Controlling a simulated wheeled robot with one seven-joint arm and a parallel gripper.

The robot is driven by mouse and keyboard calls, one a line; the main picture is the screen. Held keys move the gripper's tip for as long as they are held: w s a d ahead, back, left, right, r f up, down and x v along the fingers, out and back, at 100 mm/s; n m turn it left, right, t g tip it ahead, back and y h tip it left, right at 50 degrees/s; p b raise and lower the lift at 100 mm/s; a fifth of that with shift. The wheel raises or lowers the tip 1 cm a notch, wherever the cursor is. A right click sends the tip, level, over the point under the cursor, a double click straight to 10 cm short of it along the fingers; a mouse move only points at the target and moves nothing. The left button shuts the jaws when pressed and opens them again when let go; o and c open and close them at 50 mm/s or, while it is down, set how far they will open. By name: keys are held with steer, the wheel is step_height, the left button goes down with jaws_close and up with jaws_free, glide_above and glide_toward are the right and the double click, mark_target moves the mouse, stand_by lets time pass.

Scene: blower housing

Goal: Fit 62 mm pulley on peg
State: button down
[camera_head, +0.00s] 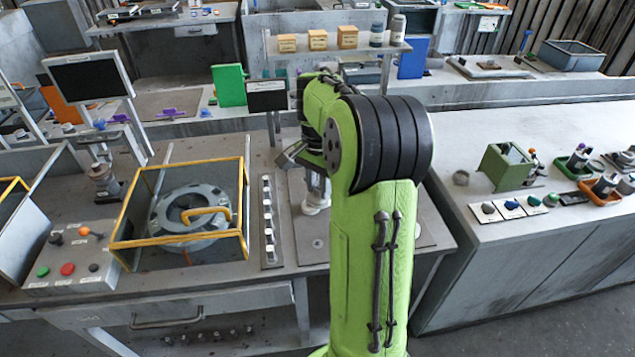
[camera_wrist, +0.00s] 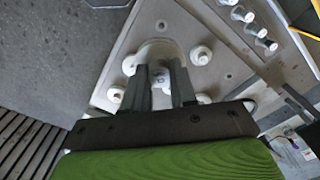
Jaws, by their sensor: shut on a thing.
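My gripper (camera_wrist: 160,68) is shut on a pale grey-white round part, which I take to be the pulley (camera_wrist: 158,50). Its rim shows beyond and between the two dark fingers in the wrist view. In the head view my gripper (camera_head: 316,182) hangs behind my green arm, and a pale part (camera_head: 314,206) shows just below it. Under it is a grey fixture plate (camera_wrist: 185,20) with several small white round knobs (camera_wrist: 200,55) around the held part. I cannot tell which is the peg, or whether the pulley touches the plate.
A yellow-framed guard box (camera_head: 180,243) with a grey ring housing (camera_head: 190,207) stands left of the plate. A narrow rack (camera_head: 269,222) of several pale pieces lies between them. A button box (camera_head: 75,262) is farther left. A separate bench (camera_head: 540,235) with small trays stands right.

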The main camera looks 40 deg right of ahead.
steer(key=b, duration=1.2)
glide_above(318, 241)
step_height(318, 241, down, 15)
steer(key=shift+r, duration=0.1)
steer(key=shift+f, duration=0.35)
steer(key=shift+f+b, duration=0.25)
steer(key=shift+b, duration=0.05)
steer(key=shift+f, duration=0.4)
steer(key=shift+b, duration=0.3)
steer(key=shift+f+b, duration=0.3)
steer(key=shift+f, duration=0.2)
steer(key=c, duration=0.8)
jaws_free()
